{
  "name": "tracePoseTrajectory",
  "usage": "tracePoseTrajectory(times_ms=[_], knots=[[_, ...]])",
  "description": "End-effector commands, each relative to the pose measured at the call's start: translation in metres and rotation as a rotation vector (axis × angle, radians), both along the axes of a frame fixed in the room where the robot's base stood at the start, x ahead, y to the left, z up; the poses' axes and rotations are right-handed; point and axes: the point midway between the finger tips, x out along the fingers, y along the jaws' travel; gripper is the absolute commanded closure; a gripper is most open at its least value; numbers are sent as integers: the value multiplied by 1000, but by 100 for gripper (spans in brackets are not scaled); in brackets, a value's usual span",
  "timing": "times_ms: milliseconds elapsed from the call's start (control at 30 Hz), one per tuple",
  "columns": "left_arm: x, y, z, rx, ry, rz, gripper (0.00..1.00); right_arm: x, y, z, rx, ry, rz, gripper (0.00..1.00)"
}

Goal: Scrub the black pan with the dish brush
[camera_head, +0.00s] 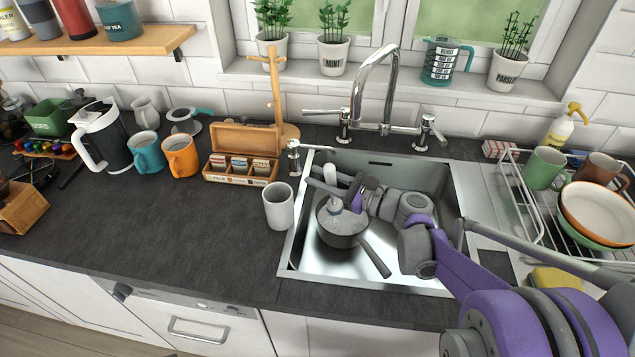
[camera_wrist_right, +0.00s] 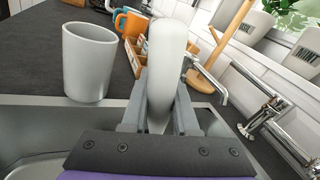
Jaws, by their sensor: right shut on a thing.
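The black pan (camera_head: 342,240) sits in the left part of the steel sink, its handle (camera_head: 375,258) pointing toward the front right. My right gripper (camera_head: 343,190) is above the pan and shut on the dish brush, which has a pale handle. The brush head (camera_head: 336,206) reaches down into the pan; whether it touches the bottom is hard to tell. In the right wrist view the pale brush handle (camera_wrist_right: 166,62) stands up between the two grey fingers (camera_wrist_right: 158,110). The pan is not visible there. My left gripper is not in view.
A grey cup (camera_head: 279,206) stands on the worktop at the sink's left rim (camera_head: 291,262). The tap (camera_head: 377,85) rises behind the sink. A dish rack (camera_head: 527,205) with mugs and bowls is at the right, near a yellow sponge (camera_head: 555,281). The left front worktop is clear.

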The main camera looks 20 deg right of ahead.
Motion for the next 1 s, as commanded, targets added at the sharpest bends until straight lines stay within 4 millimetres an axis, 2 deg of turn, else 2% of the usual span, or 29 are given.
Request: tracePoseTrajectory(times_ms=[33, 600, 733, 1000], knots=[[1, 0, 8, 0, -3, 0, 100, 1, -1, 10, 0, -2, -1, 100], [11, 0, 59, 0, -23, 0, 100, 5, -12, 76, -1, -2, -2, 100], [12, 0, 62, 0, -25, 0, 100, 5, -13, 81, 0, -1, -2, 100], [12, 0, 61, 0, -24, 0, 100, 5, -13, 80, 0, 0, -1, 100]])
